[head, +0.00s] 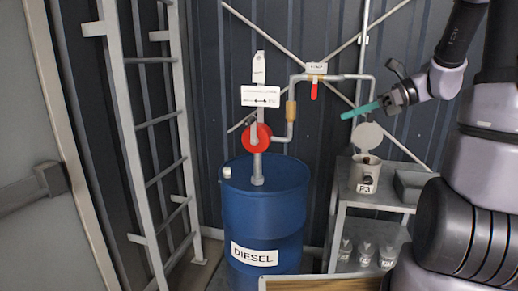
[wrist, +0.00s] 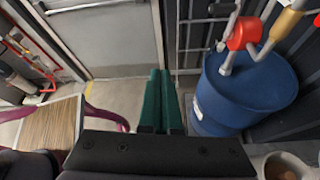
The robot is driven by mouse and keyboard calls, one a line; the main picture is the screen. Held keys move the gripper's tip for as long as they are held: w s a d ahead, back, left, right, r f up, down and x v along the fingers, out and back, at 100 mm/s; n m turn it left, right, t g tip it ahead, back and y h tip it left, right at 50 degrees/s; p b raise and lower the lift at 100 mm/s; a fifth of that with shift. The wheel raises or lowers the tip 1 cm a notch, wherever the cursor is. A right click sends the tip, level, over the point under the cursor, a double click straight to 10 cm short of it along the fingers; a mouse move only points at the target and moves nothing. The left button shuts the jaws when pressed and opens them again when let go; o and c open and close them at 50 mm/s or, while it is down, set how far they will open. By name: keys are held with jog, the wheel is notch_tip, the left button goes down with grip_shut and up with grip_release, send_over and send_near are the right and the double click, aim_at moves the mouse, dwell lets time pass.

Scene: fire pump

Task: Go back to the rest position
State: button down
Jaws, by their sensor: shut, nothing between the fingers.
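My gripper (head: 362,110) is at the right in the head view, held in the air above the small metal shelf. Its green fingers point left toward the pipe. In the wrist view the green fingers of my gripper (wrist: 161,100) lie side by side, shut, with nothing between them. The gripper looks apart from the pipe and its red-handled valve (head: 314,90).
A blue diesel drum (head: 265,205) with a red pump (head: 257,136) stands in the middle. A metal shelf (head: 343,222) holds a labelled pot (head: 366,178), a grey tray (head: 410,183) and several jars. A wooden-topped seat (wrist: 50,128) shows.

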jog(key=s+r+n+t+h, duration=0.2)
jog(key=s+n+h, duration=0.3)
jog(key=n, duration=0.4)
jog(key=s+r+n+t+h, duration=0.2)
jog(key=s+r+n+h, duration=0.2)
jog(key=s+n, duration=0.4)
jog(key=shift+s+r+n+h, duration=0.2)
jog(key=shift+r+n+h, duration=0.15)
jog(key=shift+n+h, duration=0.5)
